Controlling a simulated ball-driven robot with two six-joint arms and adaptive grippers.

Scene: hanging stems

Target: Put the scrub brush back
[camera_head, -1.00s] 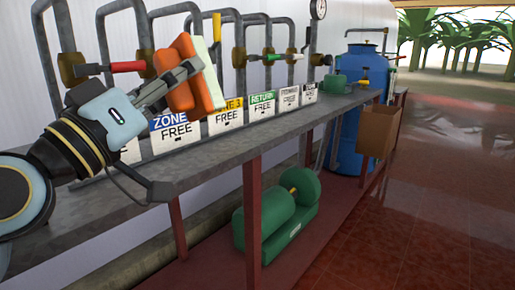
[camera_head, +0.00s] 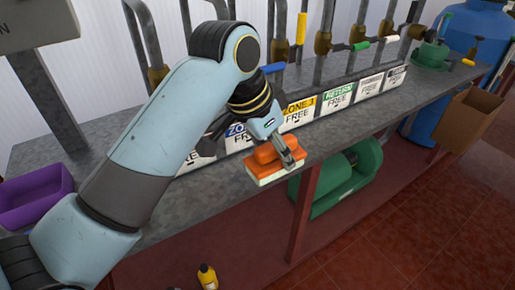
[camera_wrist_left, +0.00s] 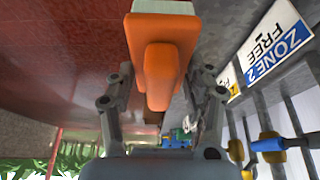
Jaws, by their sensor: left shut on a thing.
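The scrub brush (camera_head: 272,163) is orange with a pale bristle side. In the head view it is at the front edge of the grey bench, in front of the zone signs, with its bristles facing down. My left gripper (camera_head: 289,152) is shut on its orange handle. In the left wrist view the brush (camera_wrist_left: 160,65) sits between the two fingers of my left gripper (camera_wrist_left: 160,100). I cannot tell whether the bristles touch the bench. My right gripper is not in view.
The grey bench (camera_head: 420,88) carries a row of signs (camera_head: 338,98) with pipes and valves behind. A purple bin (camera_head: 35,200) stands at the left. A green pump (camera_head: 345,180) is below, a cardboard box (camera_head: 468,115) at the right, and a yellow bottle (camera_head: 207,277) low in front.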

